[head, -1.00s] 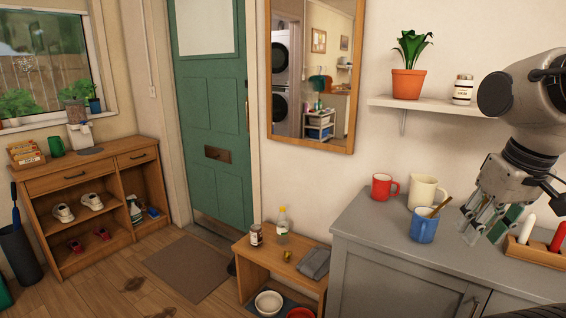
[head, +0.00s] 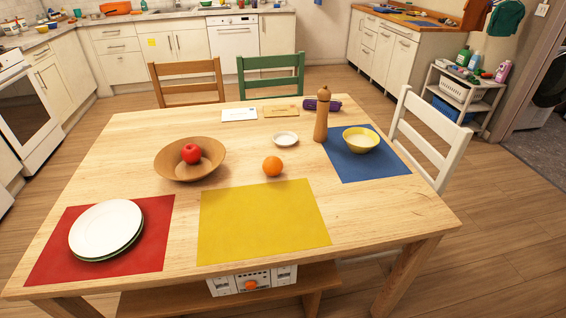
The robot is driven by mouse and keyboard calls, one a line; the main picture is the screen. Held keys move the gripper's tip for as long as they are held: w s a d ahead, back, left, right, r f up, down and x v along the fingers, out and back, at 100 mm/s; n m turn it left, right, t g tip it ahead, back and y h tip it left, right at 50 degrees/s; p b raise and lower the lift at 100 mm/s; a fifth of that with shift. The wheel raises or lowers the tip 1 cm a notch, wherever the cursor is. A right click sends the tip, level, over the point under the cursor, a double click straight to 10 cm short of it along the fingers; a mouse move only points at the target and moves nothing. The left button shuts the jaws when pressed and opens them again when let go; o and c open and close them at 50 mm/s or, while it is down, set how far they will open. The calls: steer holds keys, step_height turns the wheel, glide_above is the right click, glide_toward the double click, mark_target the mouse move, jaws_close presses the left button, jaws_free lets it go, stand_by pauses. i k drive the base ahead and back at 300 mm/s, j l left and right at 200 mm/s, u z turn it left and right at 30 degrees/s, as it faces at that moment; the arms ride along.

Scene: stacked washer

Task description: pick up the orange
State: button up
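The orange (head: 272,166) sits on the bare wood of the dining table (head: 180,131), near its middle. It lies just beyond the back edge of the yellow placemat (head: 264,222) and right of a wooden bowl (head: 174,166) with a red apple (head: 191,153) in it. A small white dish (head: 285,138) is behind the orange. Nothing covers the orange from this side.
A pepper mill (head: 321,116) and a yellow bowl (head: 360,140) on a blue placemat (head: 378,168) stand to the right. Stacked plates (head: 105,229) lie on a red placemat at left. Chairs (head: 271,76) stand at the back and right. Open floor (head: 500,220) lies to the right.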

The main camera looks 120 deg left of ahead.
mark_target(272, 165)
steer(key=u, duration=3.95)
